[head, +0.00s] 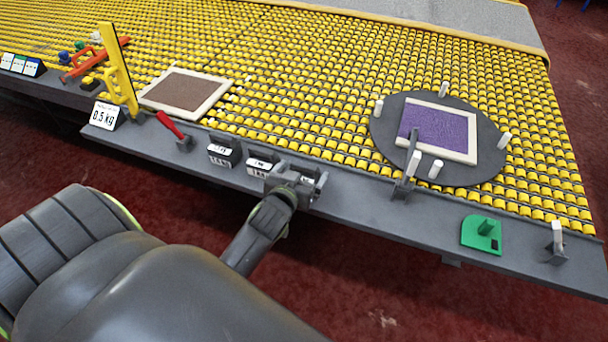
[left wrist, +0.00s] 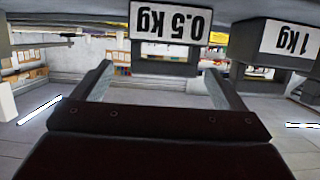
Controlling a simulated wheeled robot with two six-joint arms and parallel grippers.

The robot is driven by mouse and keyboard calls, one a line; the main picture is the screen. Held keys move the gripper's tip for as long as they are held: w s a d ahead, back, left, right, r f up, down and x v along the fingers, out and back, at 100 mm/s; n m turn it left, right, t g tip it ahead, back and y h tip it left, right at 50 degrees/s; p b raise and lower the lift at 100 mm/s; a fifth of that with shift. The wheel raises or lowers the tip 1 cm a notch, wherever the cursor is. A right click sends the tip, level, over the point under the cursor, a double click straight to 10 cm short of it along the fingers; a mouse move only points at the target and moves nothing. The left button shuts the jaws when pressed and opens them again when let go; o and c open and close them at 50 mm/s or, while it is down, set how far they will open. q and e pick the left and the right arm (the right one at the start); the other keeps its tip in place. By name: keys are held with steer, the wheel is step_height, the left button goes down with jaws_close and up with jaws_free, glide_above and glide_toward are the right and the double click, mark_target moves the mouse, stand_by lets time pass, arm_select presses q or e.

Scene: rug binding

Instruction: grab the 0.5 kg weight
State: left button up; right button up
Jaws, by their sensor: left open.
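The 0.5 kg weight (left wrist: 172,22) shows upside down in the left wrist view, a dark block with a white label reading 0.5 kg. It lies beyond my left gripper (left wrist: 160,82), roughly in line with the gap between its two fingers. The fingers are apart with nothing between them. In the head view my left gripper (head: 300,181) is at the front ledge and seems to hide this weight. The 1 kg weight (left wrist: 290,40) is at the right of the left wrist view. My right gripper is not in view.
On the grey ledge (head: 350,194), labelled dark blocks (head: 224,153) stand left of my gripper. A 0.5 kg sign (head: 104,115) and a red-handled tool (head: 171,126) are farther left. A green piece (head: 482,235) lies right. Yellow rollers (head: 300,80) fill the table behind.

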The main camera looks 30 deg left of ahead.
mark_target(303, 169)
arm_select(q)
steer(key=shift+a+p+x, duration=0.2)
steer(key=shift+p+x, duration=0.2)
steer(key=shift+x, duration=2.15)
steer(key=shift+s, duration=0.1)
steer(key=c, duration=1.4)
